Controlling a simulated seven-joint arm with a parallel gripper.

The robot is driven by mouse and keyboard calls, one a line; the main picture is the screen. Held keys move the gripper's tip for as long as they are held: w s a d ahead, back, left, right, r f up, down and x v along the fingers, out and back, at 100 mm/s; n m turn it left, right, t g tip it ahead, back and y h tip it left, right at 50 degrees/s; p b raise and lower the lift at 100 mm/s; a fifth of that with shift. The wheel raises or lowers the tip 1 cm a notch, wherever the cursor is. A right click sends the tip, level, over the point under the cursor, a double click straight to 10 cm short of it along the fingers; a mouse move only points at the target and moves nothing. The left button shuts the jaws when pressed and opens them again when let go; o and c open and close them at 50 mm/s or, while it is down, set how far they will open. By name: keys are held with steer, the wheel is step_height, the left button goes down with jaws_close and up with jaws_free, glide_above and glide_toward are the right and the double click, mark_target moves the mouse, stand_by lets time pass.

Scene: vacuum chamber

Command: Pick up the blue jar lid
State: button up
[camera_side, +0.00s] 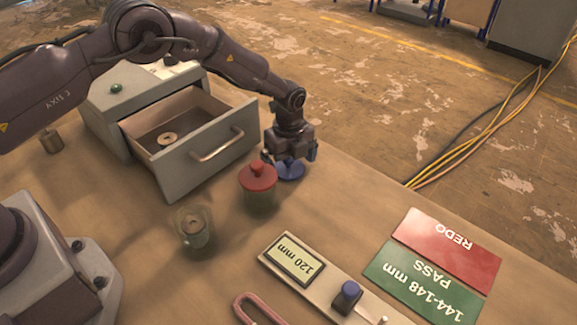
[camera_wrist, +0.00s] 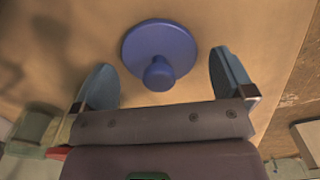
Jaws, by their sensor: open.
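The blue jar lid (camera_side: 290,171) lies on the table behind and to the right of the jar with the red lid (camera_side: 258,177). In the wrist view the lid (camera_wrist: 160,50) is a blue disc with a round knob facing me, between and beyond the two fingers. My gripper (camera_side: 291,157) is open right above the lid, pointing down, and in the side view hides part of it. In the wrist view the gripper (camera_wrist: 165,82) is empty, with a finger on each side of the knob.
An open drawer (camera_side: 205,155) with a metal ring inside stands to the left of my gripper. A glass jar (camera_side: 193,226) stands nearer the front. A gauge with a 120 mm display (camera_side: 295,259) and the red REDO (camera_side: 448,247) and green PASS (camera_side: 423,280) plates lie to the right.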

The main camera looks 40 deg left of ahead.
steer(key=shift+f, duration=0.45)
steer(key=c, duration=0.9)
steer(key=shift+r, duration=0.1)
